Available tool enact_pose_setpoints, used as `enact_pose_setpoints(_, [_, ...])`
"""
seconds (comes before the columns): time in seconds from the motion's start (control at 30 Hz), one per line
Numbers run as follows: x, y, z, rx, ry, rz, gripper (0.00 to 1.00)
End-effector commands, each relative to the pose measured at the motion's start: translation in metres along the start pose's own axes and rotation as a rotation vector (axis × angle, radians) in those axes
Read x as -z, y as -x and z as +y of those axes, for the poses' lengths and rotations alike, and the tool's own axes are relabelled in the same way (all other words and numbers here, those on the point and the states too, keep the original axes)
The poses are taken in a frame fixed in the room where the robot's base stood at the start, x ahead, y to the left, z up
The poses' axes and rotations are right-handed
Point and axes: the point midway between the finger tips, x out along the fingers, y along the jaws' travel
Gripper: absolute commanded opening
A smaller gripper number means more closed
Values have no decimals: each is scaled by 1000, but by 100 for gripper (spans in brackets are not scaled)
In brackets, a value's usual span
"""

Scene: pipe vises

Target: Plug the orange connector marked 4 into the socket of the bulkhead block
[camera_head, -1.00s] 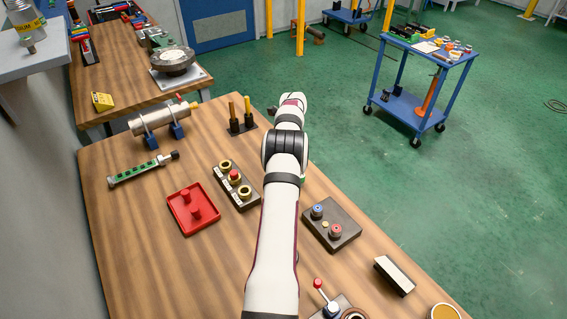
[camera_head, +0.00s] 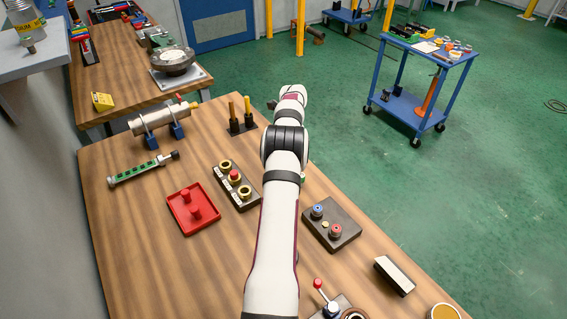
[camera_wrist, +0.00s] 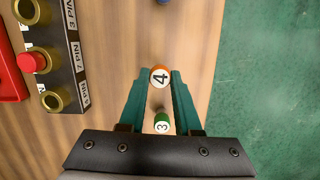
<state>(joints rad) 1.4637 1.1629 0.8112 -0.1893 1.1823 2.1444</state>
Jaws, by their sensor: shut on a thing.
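In the wrist view my gripper (camera_wrist: 160,80) has two teal fingers shut on the orange connector (camera_wrist: 159,77), a white-and-orange round end marked 4. The connector sits between the fingertips. A green round end marked 3 (camera_wrist: 162,123) shows between the fingers nearer the palm; I cannot tell its height. The dark bulkhead block (camera_wrist: 73,62), labelled 3 PIN, 7 PIN and 5 PIN, lies to the left, apart from the gripper. It has gold rings and a red round piece (camera_wrist: 33,62) at its middle. In the head view the block (camera_head: 247,204) is left of my arm, which hides the fingers.
A red tray (camera_head: 178,218) with red pieces lies left of the block. A dark plate (camera_head: 345,236) with blue and red pieces lies right of my arm. In the wrist view bare wood surrounds the fingers, with green floor beyond the right edge.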

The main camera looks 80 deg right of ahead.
Motion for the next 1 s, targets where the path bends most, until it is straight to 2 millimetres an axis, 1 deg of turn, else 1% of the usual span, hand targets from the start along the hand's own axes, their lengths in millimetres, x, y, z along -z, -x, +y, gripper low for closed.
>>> enact_pose_setpoints(0.2, [-4,18,0,0,0,-2,0])
enact_pose_setpoints(0.3, [-5,25,0,0,1,-1,0])
enact_pose_setpoints(0.43, [-6,29,0,1,1,-1,0])
enact_pose_setpoints(0.47, [-6,30,2,0,2,-1,0])
enact_pose_setpoints(0.53, [-7,34,10,-2,6,0,0])
enact_pose_setpoints(0.57, [-8,37,17,-2,10,0,0])
enact_pose_setpoints(0.63, [-8,46,39,-5,22,1,0])
enact_pose_setpoints(0.67, [-6,51,51,-6,28,2,0])
enact_pose_setpoints(0.7, [-4,57,66,-7,35,1,0])
enact_pose_setpoints(0.77, [2,66,90,-8,45,0,0])
enact_pose_setpoints(0.8, [8,72,105,-10,50,-1,0])
enact_pose_setpoints(0.9, [23,83,137,-10,62,-3,0])
enact_pose_setpoints(1.0, [34,88,154,-13,66,-3,0])
